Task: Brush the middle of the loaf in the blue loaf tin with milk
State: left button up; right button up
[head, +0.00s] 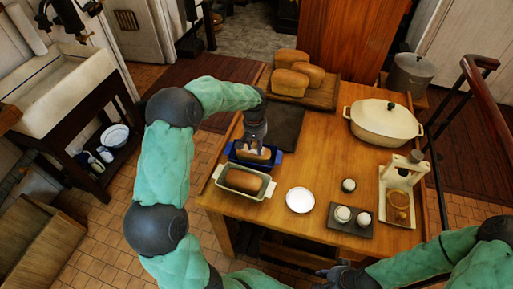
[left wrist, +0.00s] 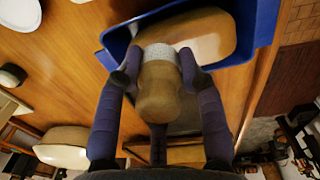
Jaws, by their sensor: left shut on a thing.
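The blue loaf tin (head: 233,157) stands on the wooden table with a brown loaf (head: 266,154) in it. In the left wrist view the tin (left wrist: 266,28) and its loaf (left wrist: 212,32) fill the top. My left gripper (head: 255,143) is over this tin, shut on a brush (left wrist: 158,95) with a wooden handle and a pale band. The brush head is hidden, so I cannot tell whether it touches the loaf. A round white dish (head: 300,200) lies right of the tins; its contents are unclear. My right gripper (head: 338,276) is at the bottom edge, mostly unclear.
A cream loaf tin (head: 226,188) with a loaf stands just in front of the blue tin. A board (head: 322,101) of baked loaves, a lidded cream pot (head: 383,121), a tray with small jars (head: 335,225) and a pale stand (head: 397,206) take up the back and right.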

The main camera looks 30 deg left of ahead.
pick_arm(q)
jog(key=shift+w+a+r+p, duration=0.1)
jog(key=shift+r+p, duration=0.15)
jog(key=shift+r, duration=0.1)
jog(key=shift+w+a+r+p, duration=0.1)
jog(key=shift+r+p, duration=0.1)
jog(key=shift+r, duration=0.15)
notch_tip(320, 180, up, 2)
jog(key=shift+s+d+r+p, duration=0.15)
jog(key=shift+r+p, duration=0.05)
jog(key=shift+p, duration=0.55)
jog(key=shift+r+p, duration=0.55)
jog(key=shift+r, duration=0.35)
